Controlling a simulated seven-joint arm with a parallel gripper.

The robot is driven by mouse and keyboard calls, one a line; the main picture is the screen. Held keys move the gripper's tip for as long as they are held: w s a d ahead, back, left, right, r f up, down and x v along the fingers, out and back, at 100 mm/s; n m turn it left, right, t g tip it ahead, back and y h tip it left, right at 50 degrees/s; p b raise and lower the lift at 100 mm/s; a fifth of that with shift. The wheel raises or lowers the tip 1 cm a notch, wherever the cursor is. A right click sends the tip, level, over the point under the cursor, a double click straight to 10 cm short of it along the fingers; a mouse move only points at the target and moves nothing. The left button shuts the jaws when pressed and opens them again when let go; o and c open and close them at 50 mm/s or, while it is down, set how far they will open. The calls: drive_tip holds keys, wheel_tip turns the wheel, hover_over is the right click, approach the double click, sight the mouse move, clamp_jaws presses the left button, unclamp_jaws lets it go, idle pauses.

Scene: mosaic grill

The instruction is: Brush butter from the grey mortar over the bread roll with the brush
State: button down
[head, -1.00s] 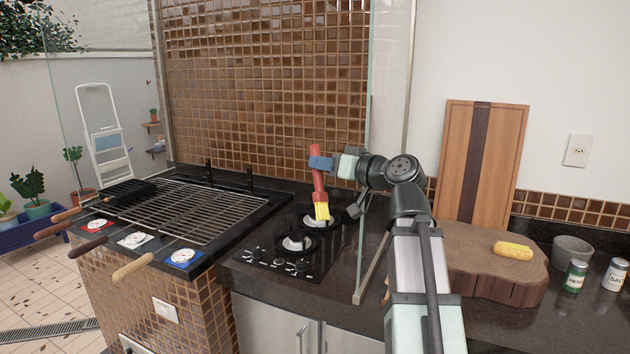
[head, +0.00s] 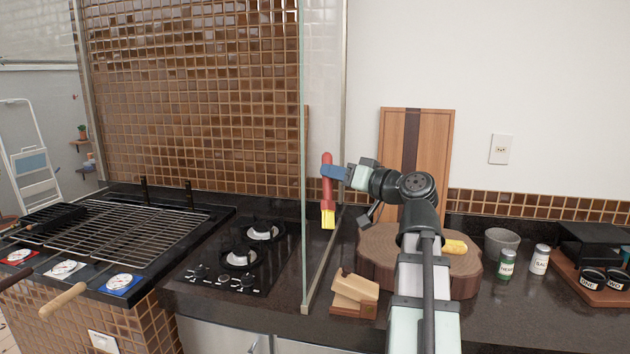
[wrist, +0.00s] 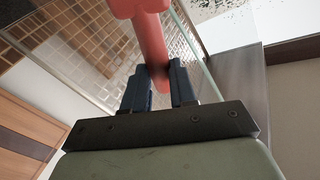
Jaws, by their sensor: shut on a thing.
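My gripper (head: 334,172) is shut on the red handle of the brush (head: 327,190). The brush hangs upright with its yellow bristles (head: 328,219) pointing down, in the air near the glass panel's right side. In the wrist view the red handle (wrist: 151,45) sits between my dark fingers (wrist: 160,85). The yellow bread roll (head: 454,247) lies on the round wooden slab (head: 377,243), partly hidden by my arm. The grey mortar (head: 501,241) stands right of the slab; its contents cannot be seen.
A glass panel (head: 318,150) stands between the hob (head: 240,265) and the right counter. A wooden block (head: 354,295) lies in front of the slab. A green shaker (head: 506,265) and a white shaker (head: 540,259) stand near the mortar. A tall board (head: 430,150) leans behind.

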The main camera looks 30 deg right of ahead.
drive_tip(key=w+d+m+t+h, duration=0.15)
drive_tip(key=d+m+h, duration=0.3)
drive_tip(key=d, duration=1.95)
drive_tip(key=s+d+f+m+h, duration=0.1)
drive_tip(key=s+d+f+h, duration=0.1)
drive_tip(key=d, duration=0.5)
drive_tip(key=s+d+f+m+h, duration=0.1)
drive_tip(key=d+h, duration=0.1)
drive_tip(key=d, duration=0.6)
drive_tip(key=s+d+f+m+h, duration=0.1)
drive_tip(key=s+d+f+h, duration=0.1)
drive_tip(key=d, duration=0.5)
drive_tip(key=shift+g, duration=0.25)
drive_tip(key=shift+w+d+f, duration=0.15)
drive_tip(key=shift+f, duration=1.05)
drive_tip(key=shift+w+d+f, duration=0.1)
drive_tip(key=shift+f, duration=1.05)
drive_tip(key=shift+r, duration=0.1)
wheel_tip(320, 180, down, 8)
drive_tip(key=s+d, duration=0.1)
wheel_tip(320, 180, up, 8)
drive_tip(key=w+a, duration=0.1)
drive_tip(key=shift+w+a+r, duration=0.2)
drive_tip(key=shift+w+a, duration=0.05)
drive_tip(key=shift+a, duration=0.05)
